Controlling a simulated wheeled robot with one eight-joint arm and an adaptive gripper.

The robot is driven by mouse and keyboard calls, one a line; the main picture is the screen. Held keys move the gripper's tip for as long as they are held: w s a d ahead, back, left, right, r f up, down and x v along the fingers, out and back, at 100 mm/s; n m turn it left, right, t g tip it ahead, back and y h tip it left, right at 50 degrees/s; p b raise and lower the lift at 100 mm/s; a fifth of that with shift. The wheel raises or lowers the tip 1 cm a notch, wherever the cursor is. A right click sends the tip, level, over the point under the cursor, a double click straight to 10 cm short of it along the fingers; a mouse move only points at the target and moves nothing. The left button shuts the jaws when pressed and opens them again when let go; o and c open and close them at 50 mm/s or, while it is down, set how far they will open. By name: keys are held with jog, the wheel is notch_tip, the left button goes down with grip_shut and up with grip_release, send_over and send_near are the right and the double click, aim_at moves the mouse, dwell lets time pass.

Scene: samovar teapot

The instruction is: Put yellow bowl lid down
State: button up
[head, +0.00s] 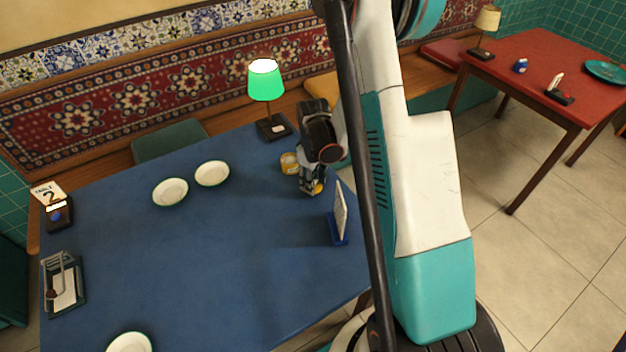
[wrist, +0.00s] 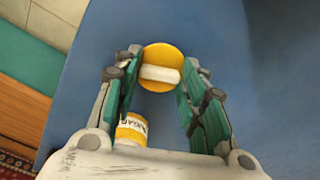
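The yellow lid (wrist: 162,54), round with a white bar handle, sits between the fingertips of my gripper (wrist: 160,72) in the wrist view. The fingertips meet it at its two sides, and my gripper appears shut on it. In the head view, my gripper (head: 312,187) points down over the right part of the blue table, and a little of the yellow lid (head: 319,187) shows at the fingers. The lid's height above the table is hard to tell.
The blue table (head: 220,250) is clear in its middle. A green lamp (head: 266,85) stands behind the bowl. A blue upright stand (head: 339,225) is close in front of my gripper. White plates (head: 170,192) lie to the left.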

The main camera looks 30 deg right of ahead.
jog(key=shift+o, duration=1.1)
jog(key=shift+r, duration=0.1)
notch_tip(320, 180, up, 12)
jog(key=p, duration=0.5)
jog(key=shift+r, duration=0.1)
